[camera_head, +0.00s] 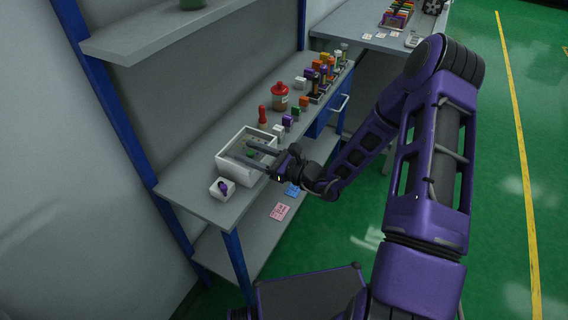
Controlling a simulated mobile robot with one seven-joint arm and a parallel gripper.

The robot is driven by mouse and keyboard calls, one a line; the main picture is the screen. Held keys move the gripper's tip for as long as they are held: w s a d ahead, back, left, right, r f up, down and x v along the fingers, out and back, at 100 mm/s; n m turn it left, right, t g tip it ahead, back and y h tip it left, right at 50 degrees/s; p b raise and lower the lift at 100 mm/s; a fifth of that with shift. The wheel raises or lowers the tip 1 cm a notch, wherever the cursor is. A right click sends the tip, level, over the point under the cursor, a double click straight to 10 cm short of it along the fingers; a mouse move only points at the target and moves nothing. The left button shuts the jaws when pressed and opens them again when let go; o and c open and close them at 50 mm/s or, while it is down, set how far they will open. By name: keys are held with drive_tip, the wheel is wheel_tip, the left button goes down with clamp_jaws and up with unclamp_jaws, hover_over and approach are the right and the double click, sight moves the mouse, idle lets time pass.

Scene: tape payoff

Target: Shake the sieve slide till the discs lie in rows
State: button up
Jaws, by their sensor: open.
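My gripper (240,150) is open, its two fingers reaching left over a white open-topped bin (232,174) on the grey workbench. Small dark and greenish shapes (250,153) show inside the bin between the fingers, too small to tell what they are. I cannot make out a sieve slide or discs lying in rows. Whether the fingers touch anything in the bin cannot be told. A white block with a purple part (222,188) stands at the bin's near left corner.
Beyond the bin stand a red bottle (262,116), a red-lidded jar (280,97) and several small coloured blocks. Racks (318,88) stand farther along the bench (196,174). A shelf (140,40) hangs above left. Pink and blue cards (279,211) lie lower down. Green floor is open at right.

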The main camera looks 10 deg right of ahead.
drive_tip(key=v, duration=1.4)
drive_tip(key=shift+s+d, duration=0.1)
